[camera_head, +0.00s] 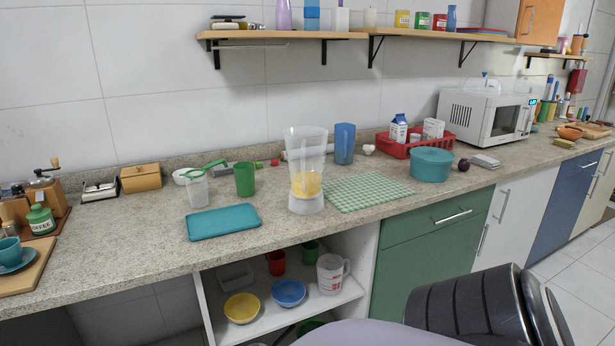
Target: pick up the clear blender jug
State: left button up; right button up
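The clear blender jug (306,152) stands upright on the speckled counter (150,235), near the middle of the camera_head view. It is transparent and tall, wider at the top, with a yellow content low inside. It rests on a whitish round base (306,206). Neither of my grippers shows in this view.
A teal tray (223,222) lies left of the jug and a green checked cloth (368,192) right of it. A green cup (245,179) and blue tumbler (344,144) stand nearby. Wall shelves (285,35) hang above.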

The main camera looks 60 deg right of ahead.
aim_at(306, 145)
jog(key=z, duration=2)
